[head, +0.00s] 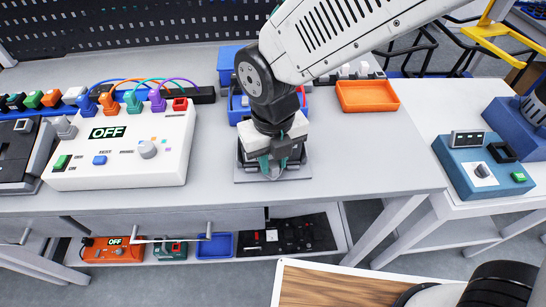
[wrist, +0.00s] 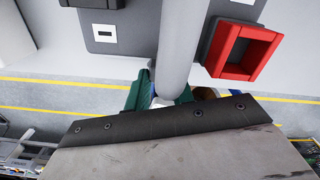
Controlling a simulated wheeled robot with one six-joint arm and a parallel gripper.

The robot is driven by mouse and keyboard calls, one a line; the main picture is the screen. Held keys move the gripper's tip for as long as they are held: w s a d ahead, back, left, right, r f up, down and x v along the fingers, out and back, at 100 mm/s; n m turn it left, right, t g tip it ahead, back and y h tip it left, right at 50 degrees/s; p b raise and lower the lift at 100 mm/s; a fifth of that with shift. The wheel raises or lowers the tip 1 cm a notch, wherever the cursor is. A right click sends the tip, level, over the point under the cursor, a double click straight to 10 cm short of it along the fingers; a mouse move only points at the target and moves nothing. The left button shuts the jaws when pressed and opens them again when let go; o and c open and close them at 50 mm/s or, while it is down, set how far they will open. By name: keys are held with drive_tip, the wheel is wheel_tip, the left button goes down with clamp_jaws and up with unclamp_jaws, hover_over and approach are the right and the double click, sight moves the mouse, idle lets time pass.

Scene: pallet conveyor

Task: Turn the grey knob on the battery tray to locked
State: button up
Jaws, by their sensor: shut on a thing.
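The battery tray (head: 243,178) appears as a low grey unit on the bench, below my gripper (head: 271,166), which covers much of it. In the wrist view, the grey knob (wrist: 178,45) shows as a smooth light grey round shape reaching down between the green fingers of my gripper (wrist: 160,95). The fingers are shut on it. In the head view the knob is hidden by my gripper. A red square frame (wrist: 243,51) stands beside the knob in the wrist view. I cannot tell the knob's turned position.
A white control box (head: 120,165) with plugged cables and an OFF display stands to the left. An orange tray (head: 367,95) lies behind right, and a blue bin (head: 236,108) behind. A blue device (head: 482,170) is on the right-hand table. The bench right of the battery tray is clear.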

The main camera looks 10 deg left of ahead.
sight(273, 164)
drive_tip(key=shift+n, duration=1.1)
drive_tip(key=o, duration=1)
drive_tip(key=shift+r, duration=0.1)
wheel_tip(273, 164, up, 8)
drive_tip(key=shift+f, duration=0.15)
